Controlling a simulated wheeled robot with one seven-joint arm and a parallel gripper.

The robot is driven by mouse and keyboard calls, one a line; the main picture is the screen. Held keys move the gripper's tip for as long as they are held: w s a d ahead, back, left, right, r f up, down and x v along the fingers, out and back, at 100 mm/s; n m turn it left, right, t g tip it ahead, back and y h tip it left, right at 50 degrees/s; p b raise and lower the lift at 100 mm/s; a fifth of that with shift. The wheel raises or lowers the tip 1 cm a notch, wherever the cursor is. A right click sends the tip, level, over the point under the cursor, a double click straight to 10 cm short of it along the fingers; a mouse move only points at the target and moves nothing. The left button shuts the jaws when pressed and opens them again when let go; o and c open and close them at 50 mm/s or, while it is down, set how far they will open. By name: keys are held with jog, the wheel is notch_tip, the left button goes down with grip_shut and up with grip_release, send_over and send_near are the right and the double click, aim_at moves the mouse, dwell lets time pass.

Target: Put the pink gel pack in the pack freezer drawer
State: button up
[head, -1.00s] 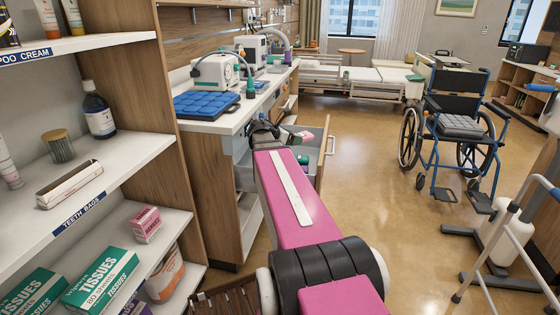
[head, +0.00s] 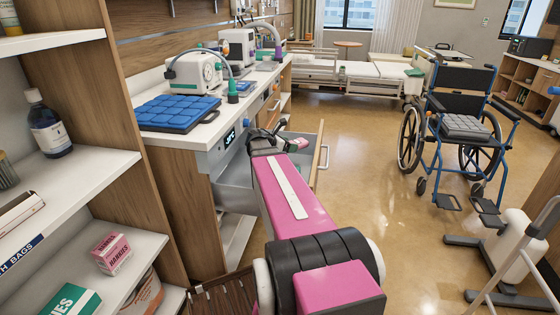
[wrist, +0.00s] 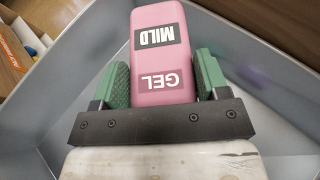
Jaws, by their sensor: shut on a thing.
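The pink gel pack (wrist: 160,55), with the words MILD and GEL on it, is between the green finger pads of my gripper (wrist: 158,82) in the wrist view. My gripper is shut on it. The grey walls of an open drawer (wrist: 258,60) surround the pack from above in that view. In the head view a bit of the pink pack (head: 300,142) shows at my gripper (head: 290,138), over the open drawer (head: 235,195) in the counter. My arm hides much of the drawer. The gap between pack and drawer floor cannot be told.
A blue gel mat (head: 180,110) and white machines (head: 195,72) stand on the counter (head: 205,128). An open shelf unit (head: 90,185) is close on the left.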

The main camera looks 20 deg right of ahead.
jog(key=shift+w+d+f, duration=0.65)
jog(key=shift+w+f, duration=0.85)
jog(key=shift+f, duration=0.15)
jog(key=shift+w+d+f, duration=0.65)
jog(key=shift+w+f, duration=0.9)
jog(key=shift+f, duration=0.1)
jog(key=shift+w+d+f, duration=0.65)
jog(key=shift+w+f, duration=0.85)
jog(key=shift+f, duration=0.15)
jog(key=shift+f, duration=0.6)
jog(key=o, duration=1)
jog(key=shift+f, duration=0.1)
jog(key=shift+a+r, duration=0.1)
jog(key=shift+r, duration=0.6)
jog(key=v, duration=0.7)
jog(key=shift+a, duration=0.15)
jog(key=shift+r, duration=0.1)
